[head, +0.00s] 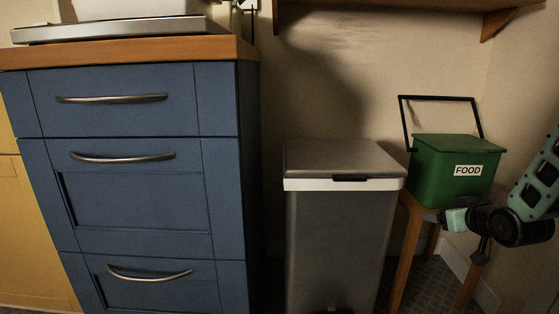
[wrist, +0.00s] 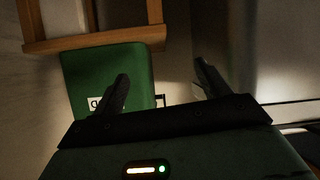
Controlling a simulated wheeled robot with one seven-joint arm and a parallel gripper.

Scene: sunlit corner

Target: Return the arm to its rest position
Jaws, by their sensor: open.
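My arm (head: 536,185) reaches in from the right edge of the head view, bent, with its dark wrist in front of the wooden stool. In the wrist view my gripper (wrist: 163,76) is open, its two dark fingers apart with nothing between them. The green food caddy (head: 455,170) stands behind the arm, its lid closed and its dark handle upright. In the wrist view the caddy (wrist: 100,72) shows upside down, beyond the left finger, which overlaps its label. Contact between gripper and caddy cannot be judged.
The caddy sits on a wooden stool (head: 410,215). A metal pedal bin (head: 335,240) with a closed lid stands left of it. Blue drawers (head: 135,175), all shut, stand at the left under a wooden worktop (head: 130,54). A wooden shelf (head: 400,8) juts out above.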

